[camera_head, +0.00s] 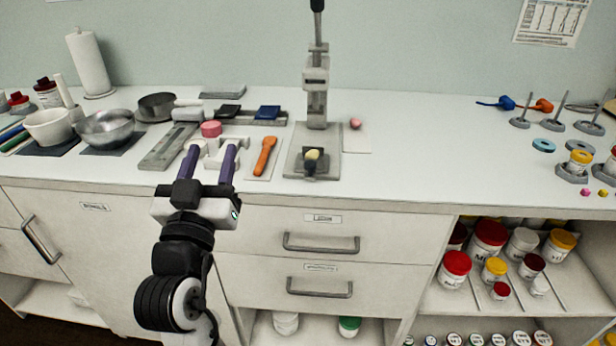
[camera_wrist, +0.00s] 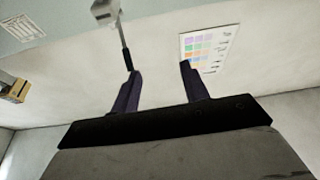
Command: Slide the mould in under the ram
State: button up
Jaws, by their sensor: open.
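The press (camera_head: 317,75) stands at the back middle of the counter, with its ram up on a column and a black-tipped lever at the top. A small dark block with a pale yellow top, apparently the mould (camera_head: 311,166), sits at the front of the press's grey base plate (camera_head: 296,170), in front of the column. My gripper (camera_head: 213,149) is open and empty, to the left of the press and apart from the mould. Its two purple fingers also show in the wrist view (camera_wrist: 160,71), with nothing between them. The mould is not seen there.
An orange spatula (camera_head: 264,156) lies between my gripper and the press. A white holder (camera_head: 212,152) and a pink puck (camera_head: 211,129) are by my fingers. A pink ball (camera_head: 355,124) rests right of the press.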

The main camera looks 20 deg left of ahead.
aim_at(308, 166)
jog(key=w+d+f+m+g+h, duration=0.25)
jog(key=d+f+m+h, duration=0.25)
jog(key=d+f+h, duration=0.35)
jog(key=shift+g, duration=0.25)
jog(key=w, duration=0.4)
jog(key=w+p, duration=0.1)
jog(key=w, duration=0.3)
jog(key=w+f+p, duration=0.1)
jog(key=w, duration=0.4)
jog(key=shift+w+d, duration=0.1)
jog(key=shift+d, duration=0.3)
jog(key=shift+c, duration=0.3)
grip_shut()
